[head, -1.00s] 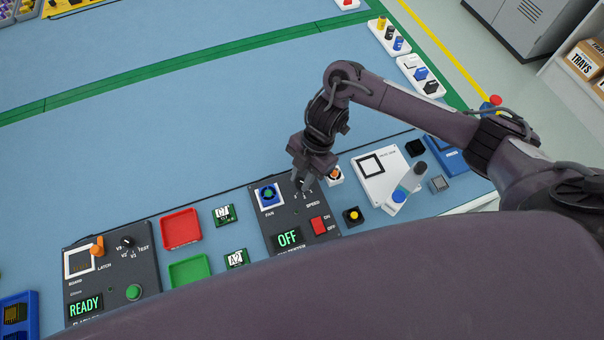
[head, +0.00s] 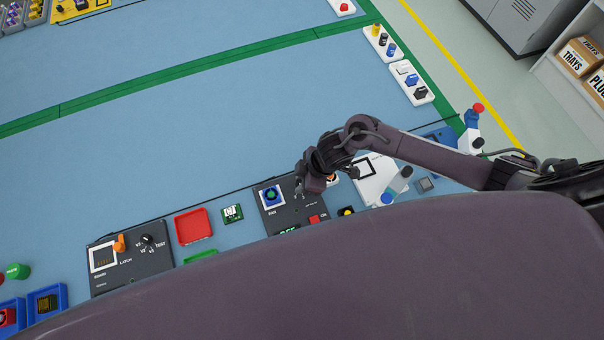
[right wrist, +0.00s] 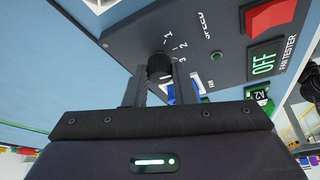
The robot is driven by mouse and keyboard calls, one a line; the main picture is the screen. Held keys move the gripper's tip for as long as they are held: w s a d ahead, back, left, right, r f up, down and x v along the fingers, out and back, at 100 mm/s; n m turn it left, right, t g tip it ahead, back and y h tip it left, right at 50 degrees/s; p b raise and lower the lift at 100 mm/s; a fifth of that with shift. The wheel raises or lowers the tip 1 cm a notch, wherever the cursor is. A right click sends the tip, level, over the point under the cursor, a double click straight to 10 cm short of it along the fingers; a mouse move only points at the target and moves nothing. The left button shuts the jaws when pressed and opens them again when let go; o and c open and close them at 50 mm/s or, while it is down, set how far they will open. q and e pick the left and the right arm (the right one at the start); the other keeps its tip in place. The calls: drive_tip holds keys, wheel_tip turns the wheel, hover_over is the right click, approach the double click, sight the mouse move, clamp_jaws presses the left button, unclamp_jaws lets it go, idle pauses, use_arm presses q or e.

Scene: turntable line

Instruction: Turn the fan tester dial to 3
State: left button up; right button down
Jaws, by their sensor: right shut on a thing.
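The fan tester (head: 290,218) is a dark panel at the middle of the bench, with a blue fan (head: 270,195) at its left. Its black dial (right wrist: 160,66) shows in the right wrist view, with marks 1, 2 and 3 and the word SPEED beside it. My right gripper (right wrist: 160,76) is shut on the dial, one finger on each side. It also shows in the head view (head: 300,187), over the panel's upper right. The dial's pointer cannot be made out. The tester's display (right wrist: 263,62) reads OFF. My left gripper is not in view.
The tester's red switch (right wrist: 270,15) is beside the display. A red tray (head: 192,227) and a green circuit board (head: 232,213) lie to the left. A white scale-like device (head: 375,185) stands to the right.

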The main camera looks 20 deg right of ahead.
drive_tip(key=m+p, duration=0.1)
drive_tip(key=m, duration=0.1)
drive_tip(key=m+t+p, duration=0.1)
drive_tip(key=shift+s+a+r+m+h+p, duration=0.1)
drive_tip(key=shift+s+r+m+h+p, duration=0.1)
drive_tip(key=shift+m+h+p, duration=0.15)
drive_tip(key=shift+a+f+m+t+h+p, duration=0.1)
drive_tip(key=shift+m+t+h+p, duration=0.35)
drive_tip(key=shift+m, duration=0.6)
drive_tip(key=shift+m+t+h+p, duration=0.1)
drive_tip(key=shift+m+t+p, duration=0.15)
drive_tip(key=shift+m+p, duration=0.55)
drive_tip(key=shift+w+m, duration=0.1)
drive_tip(key=shift+m, duration=0.3)
drive_tip(key=c, duration=1.2)
unclamp_jaws()
drive_tip(key=v, duration=0.7)
drive_tip(key=shift+r+b, duration=0.3)
drive_tip(key=shift+s, duration=0.2)
